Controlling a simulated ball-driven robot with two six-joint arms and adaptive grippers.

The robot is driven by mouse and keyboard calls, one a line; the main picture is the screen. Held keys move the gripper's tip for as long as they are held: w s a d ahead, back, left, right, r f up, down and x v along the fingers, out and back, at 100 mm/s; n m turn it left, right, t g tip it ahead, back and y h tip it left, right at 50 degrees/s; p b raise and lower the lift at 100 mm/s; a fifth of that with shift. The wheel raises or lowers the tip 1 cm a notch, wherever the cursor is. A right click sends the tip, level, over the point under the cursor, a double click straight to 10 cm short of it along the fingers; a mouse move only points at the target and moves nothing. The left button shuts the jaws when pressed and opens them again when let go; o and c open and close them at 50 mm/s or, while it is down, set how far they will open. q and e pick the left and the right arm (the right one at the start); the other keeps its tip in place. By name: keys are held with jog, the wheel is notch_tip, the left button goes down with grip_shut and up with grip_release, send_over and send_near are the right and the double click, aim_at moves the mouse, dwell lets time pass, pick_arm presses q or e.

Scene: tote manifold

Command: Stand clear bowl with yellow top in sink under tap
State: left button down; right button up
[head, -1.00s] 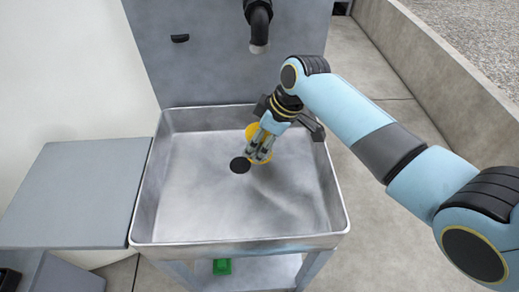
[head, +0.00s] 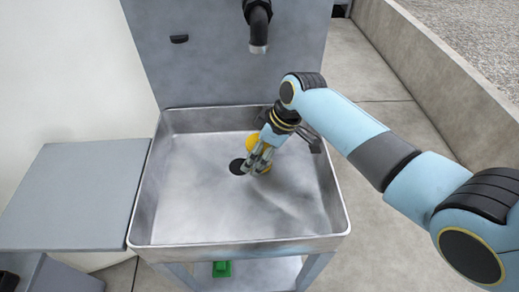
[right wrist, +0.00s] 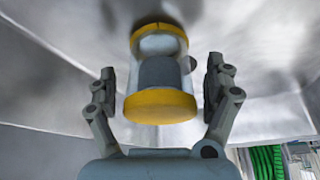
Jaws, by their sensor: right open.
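The clear bowl with the yellow top (head: 252,139) is in the metal sink (head: 195,205), behind the drain and below the tap (head: 258,30). In the head view only its yellow shows; my gripper partly hides it. It appears upright. In the right wrist view, the clear body (right wrist: 180,45) shows a yellow band at each end and something grey inside. My right gripper (head: 255,168) is open on the near side of the bowl. In the right wrist view its fingers (right wrist: 160,85) lie either side of the bowl with visible gaps. My left gripper is not in view.
The dark round drain (head: 237,166) is beside my right gripper. The sink's front and left floor are bare. A grey side board (head: 70,195) adjoins the sink on the left. A green object (head: 221,268) lies underneath. The back panel (head: 215,75) rises behind.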

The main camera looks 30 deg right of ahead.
jog(key=shift+s+d+r, duration=0.1)
jog(key=shift+d+r, duration=0.05)
jog(key=shift+r, duration=0.35)
jog(key=p+v, duration=0.2)
jog(key=v, duration=0.9)
jog(key=shift+d, duration=0.1)
